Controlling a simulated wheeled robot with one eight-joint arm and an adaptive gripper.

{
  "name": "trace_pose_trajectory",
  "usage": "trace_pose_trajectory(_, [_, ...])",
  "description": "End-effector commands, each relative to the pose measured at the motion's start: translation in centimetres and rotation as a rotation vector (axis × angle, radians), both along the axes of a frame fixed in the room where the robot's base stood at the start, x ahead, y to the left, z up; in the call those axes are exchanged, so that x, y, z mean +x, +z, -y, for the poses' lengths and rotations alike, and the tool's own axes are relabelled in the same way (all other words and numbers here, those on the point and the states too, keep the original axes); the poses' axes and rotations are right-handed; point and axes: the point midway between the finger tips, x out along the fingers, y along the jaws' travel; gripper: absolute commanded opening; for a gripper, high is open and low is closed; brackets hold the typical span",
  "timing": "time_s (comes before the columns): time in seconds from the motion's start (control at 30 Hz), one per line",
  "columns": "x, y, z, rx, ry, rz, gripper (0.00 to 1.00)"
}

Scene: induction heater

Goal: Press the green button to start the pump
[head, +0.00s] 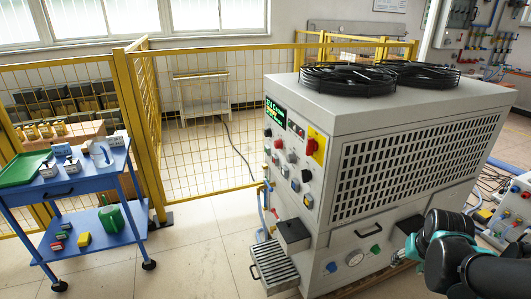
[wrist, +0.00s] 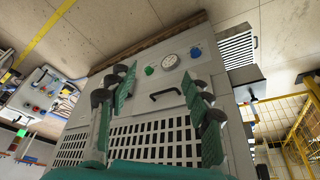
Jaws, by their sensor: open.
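The grey machine (head: 330,180) stands in the middle of the head view. Its narrow left face carries a control panel with a lit display (head: 274,112), a red knob (head: 278,143) and several small buttons too small to tell apart by colour. A round green part (head: 376,249) sits low on the grille side beside a gauge (head: 354,258); it also shows in the wrist view (wrist: 149,70). My gripper (wrist: 158,80) is open and empty, with its teal and black fingers spread before the grille side. I cannot tell whether it touches the machine.
A blue cart (head: 85,185) with boxes and a green tray stands left. A yellow mesh fence (head: 195,130) runs behind. An open drawer (head: 273,268) and a small box (head: 292,235) jut from the panel side. Floor (head: 205,240) between cart and machine is clear.

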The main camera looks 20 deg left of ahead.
Motion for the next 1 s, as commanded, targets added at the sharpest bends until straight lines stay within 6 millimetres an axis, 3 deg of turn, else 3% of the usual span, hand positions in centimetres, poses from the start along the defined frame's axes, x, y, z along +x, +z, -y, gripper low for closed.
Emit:
trace_pose_trajectory(0.03, [0.00, 0.00, 0.00, 0.000, 0.000, 0.000, 0.41])
trace_pose_trajectory(0.37, [0.00, 0.00, 0.00, 0.000, 0.000, 0.000, 0.00])
trace_pose_trajectory(1.0, [0.00, 0.00, 0.00, 0.000, 0.000, 0.000, 0.00])
